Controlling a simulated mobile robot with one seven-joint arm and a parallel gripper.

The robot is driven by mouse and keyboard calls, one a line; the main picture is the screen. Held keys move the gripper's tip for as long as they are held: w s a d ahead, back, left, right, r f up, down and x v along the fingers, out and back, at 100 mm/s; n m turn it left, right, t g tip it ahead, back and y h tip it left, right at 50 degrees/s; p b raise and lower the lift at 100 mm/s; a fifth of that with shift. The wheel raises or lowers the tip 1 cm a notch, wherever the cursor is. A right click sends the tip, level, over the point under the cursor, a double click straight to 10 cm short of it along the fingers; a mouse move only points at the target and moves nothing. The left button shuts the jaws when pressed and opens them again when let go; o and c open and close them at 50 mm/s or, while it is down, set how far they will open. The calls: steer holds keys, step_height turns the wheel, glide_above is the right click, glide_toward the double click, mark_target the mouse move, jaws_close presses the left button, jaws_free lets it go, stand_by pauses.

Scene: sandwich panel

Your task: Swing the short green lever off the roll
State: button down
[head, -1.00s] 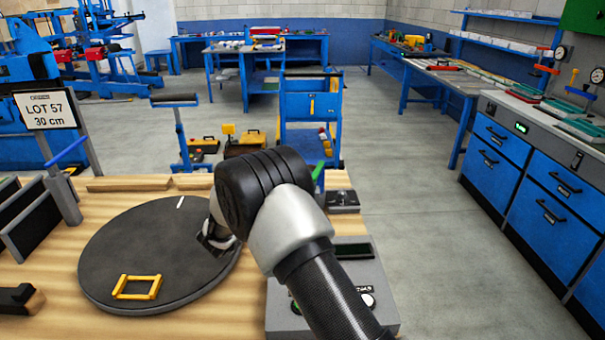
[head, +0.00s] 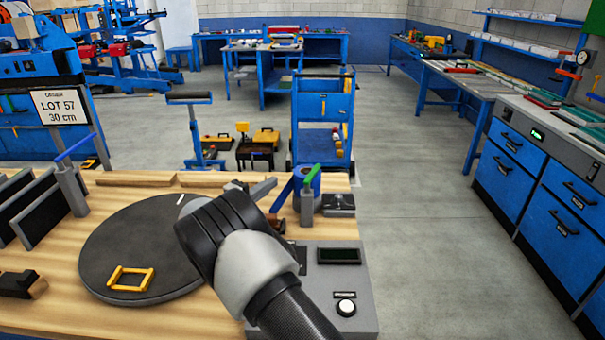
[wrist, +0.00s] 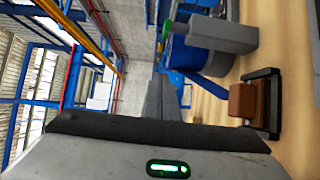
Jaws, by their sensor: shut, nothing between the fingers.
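The short green lever (head: 313,173) sits on top of a grey post (head: 306,207) at the bench's far right corner. Its green end also shows at the top of the wrist view (wrist: 168,28). The blue roll (head: 299,183) is close behind the post; it also shows in the wrist view (wrist: 188,55). The lever lies over or against the roll; I cannot tell if they touch. My gripper (wrist: 163,100) is shut and empty, its grey fingers pointing toward the roll area, apart from the lever. In the head view my wrist mostly hides it.
A brown roller (wrist: 245,101) in a black bracket is near the blue roll. A dark round turntable (head: 135,235) bears a yellow frame (head: 130,278). A grey control box (head: 350,285) stands at the front right. A small black-topped box (head: 339,203) is right of the post.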

mark_target(302, 178)
steer(key=shift+w+d, duration=1.85)
steer(key=shift+d, duration=0.3)
steer(key=shift+w+d, duration=1.8)
steer(key=shift+d, duration=0.3)
steer(key=shift+s+d, duration=0.15)
steer(key=shift+d, duration=0.25)
